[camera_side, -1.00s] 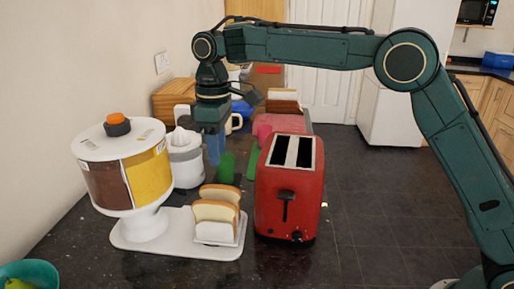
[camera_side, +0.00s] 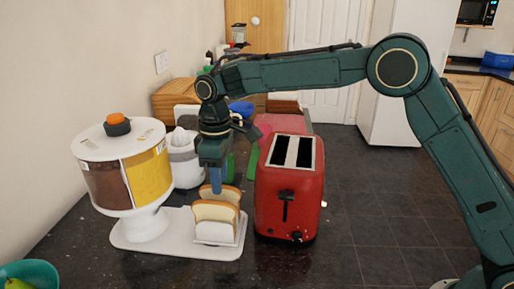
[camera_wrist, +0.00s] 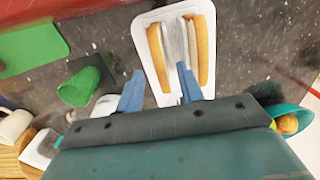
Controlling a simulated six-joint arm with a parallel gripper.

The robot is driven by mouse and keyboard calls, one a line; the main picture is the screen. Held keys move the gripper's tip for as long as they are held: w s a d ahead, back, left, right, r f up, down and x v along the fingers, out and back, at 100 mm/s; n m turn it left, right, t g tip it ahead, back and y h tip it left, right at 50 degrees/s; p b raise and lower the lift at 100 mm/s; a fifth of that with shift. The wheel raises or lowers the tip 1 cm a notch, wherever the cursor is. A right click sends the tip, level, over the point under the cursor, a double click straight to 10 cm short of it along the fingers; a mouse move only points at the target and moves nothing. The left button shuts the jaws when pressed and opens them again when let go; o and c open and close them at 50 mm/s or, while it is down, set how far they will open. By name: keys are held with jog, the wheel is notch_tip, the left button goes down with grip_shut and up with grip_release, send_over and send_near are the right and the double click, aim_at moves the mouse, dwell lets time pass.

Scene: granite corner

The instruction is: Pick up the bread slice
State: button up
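Two bread slices stand upright in a white rack (camera_side: 214,233): a front slice (camera_side: 213,211) and a back slice (camera_side: 226,193) partly hidden behind it. In the wrist view they show edge-on as a left slice (camera_wrist: 157,58) and a right slice (camera_wrist: 203,52), with the grey-white rack part between them. My gripper (camera_side: 217,186) is over the rack, its blue fingertips close to the top of the back slice. In the wrist view my gripper (camera_wrist: 159,82) is open and empty, its fingers apart. The left slice lies between the finger lines. Contact cannot be told.
A red toaster (camera_side: 287,199) with two slots stands close on the right. A white-lidded dispenser (camera_side: 124,170) stands on the left, and a white juicer (camera_side: 185,160) behind. A green cup (camera_wrist: 80,88) is near the rack. A teal bowl (camera_side: 32,272) sits at the front left.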

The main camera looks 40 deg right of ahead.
aim_at(229, 194)
jog(key=shift+a+f, duration=0.1)
jog(key=shift+f, duration=1.95)
grip_shut()
